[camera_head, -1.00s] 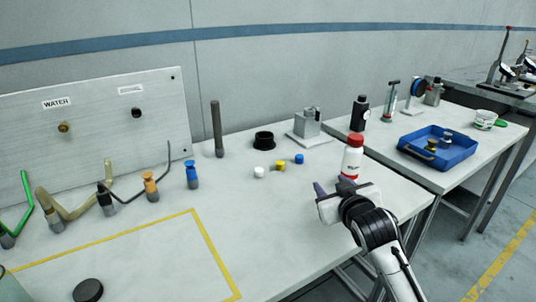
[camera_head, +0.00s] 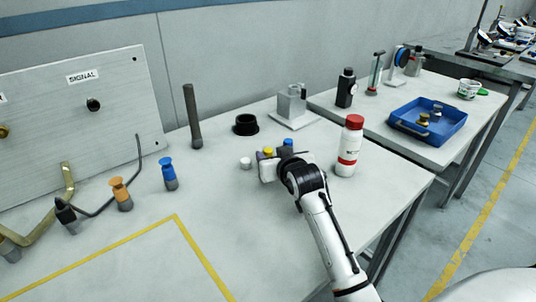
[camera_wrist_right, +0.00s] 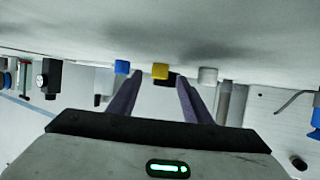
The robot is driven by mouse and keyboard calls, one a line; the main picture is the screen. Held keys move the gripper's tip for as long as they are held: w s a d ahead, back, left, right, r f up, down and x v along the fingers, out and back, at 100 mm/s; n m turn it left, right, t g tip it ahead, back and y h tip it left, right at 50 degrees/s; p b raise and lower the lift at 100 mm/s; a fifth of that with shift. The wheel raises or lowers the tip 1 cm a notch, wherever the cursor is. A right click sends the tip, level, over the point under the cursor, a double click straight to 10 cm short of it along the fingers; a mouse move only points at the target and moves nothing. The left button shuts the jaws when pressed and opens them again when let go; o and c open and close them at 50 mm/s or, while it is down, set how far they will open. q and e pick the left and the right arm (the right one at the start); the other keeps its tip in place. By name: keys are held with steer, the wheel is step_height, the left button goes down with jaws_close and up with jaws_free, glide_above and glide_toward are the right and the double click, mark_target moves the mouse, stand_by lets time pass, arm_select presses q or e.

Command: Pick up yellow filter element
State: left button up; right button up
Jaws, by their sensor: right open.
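The small yellow filter element (camera_head: 268,152) stands on the white table between a white one (camera_head: 246,162) and a blue one (camera_head: 288,143). My right gripper (camera_head: 273,157) is low over the table right at the yellow element and partly hides it. In the right wrist view the yellow element (camera_wrist_right: 160,71) shows between and just beyond the two open purple fingers (camera_wrist_right: 158,88), with nothing held. The blue element (camera_wrist_right: 122,67) and the white element (camera_wrist_right: 208,75) lie outside the fingers, one on each side. Whether a finger touches the yellow element cannot be told. My left gripper is out of view.
A white bottle with a red cap (camera_head: 348,150) stands close right of my right gripper. Behind are a black ring (camera_head: 246,125), a grey post (camera_head: 192,115) and a metal block (camera_head: 291,103). A blue tray (camera_head: 455,130) is on the table at right. The front table area is clear.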

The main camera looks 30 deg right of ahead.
mark_target(268, 153)
steer(key=shift+x, duration=1.5)
steer(key=c, duration=1.1)
steer(key=shift+r, duration=0.1)
steer(key=shift+c, duration=0.2)
